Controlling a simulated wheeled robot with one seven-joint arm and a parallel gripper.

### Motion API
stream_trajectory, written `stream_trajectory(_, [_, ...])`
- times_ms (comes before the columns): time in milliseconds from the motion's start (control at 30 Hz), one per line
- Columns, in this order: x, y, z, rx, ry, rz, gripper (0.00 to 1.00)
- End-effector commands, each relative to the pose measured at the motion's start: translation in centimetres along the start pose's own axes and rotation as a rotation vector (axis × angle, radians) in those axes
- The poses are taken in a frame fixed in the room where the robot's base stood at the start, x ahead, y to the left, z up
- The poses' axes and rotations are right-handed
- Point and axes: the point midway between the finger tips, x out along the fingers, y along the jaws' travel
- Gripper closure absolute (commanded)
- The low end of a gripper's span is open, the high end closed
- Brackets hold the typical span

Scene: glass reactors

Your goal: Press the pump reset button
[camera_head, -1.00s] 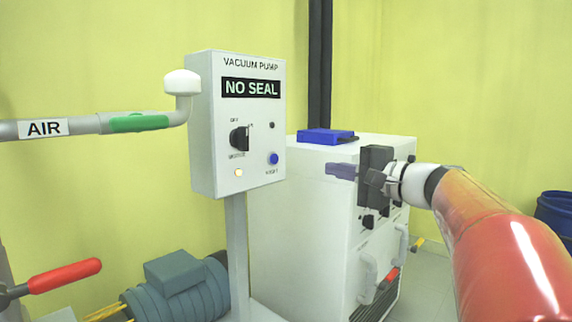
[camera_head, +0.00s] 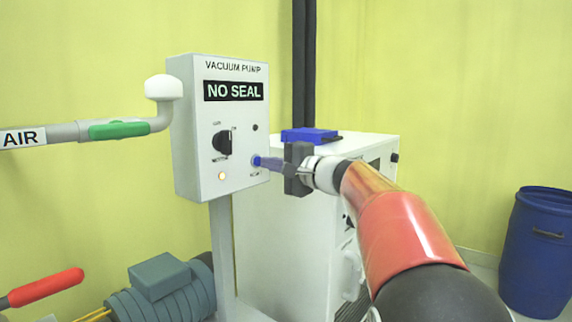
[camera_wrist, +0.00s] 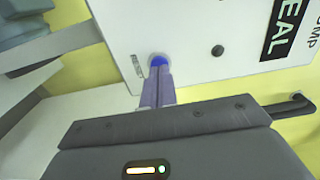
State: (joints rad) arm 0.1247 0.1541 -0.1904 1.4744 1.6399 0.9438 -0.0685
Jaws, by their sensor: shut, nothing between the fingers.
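The vacuum pump control box (camera_head: 190,130) is white and stands on a post, with a display (camera_head: 233,90) reading "NO SEAL". The blue round reset button (camera_head: 256,160) is low on the right of its front face. My gripper (camera_head: 262,161) is shut and empty, its fingertips right at the button. In the wrist view the button (camera_wrist: 158,60) shows as a blue edge just beyond the closed fingertips (camera_wrist: 158,68), which cover part of it. I cannot tell whether they touch or whether the button is pressed in.
A black rotary knob (camera_head: 222,142) and a lit lamp (camera_head: 222,175) are left of the button. A white cabinet (camera_head: 290,235) with a blue item (camera_head: 308,135) on top stands behind my gripper. The AIR pipe (camera_head: 65,132) is at the left, a blue barrel (camera_head: 535,250) at the right.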

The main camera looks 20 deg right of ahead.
Motion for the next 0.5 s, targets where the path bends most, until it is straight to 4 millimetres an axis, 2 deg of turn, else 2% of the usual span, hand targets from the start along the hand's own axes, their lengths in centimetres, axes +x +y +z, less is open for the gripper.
stream_trajectory(500, [1.07, 0.13, 0.02, 0.000, -0.001, 0.000, 1.00])
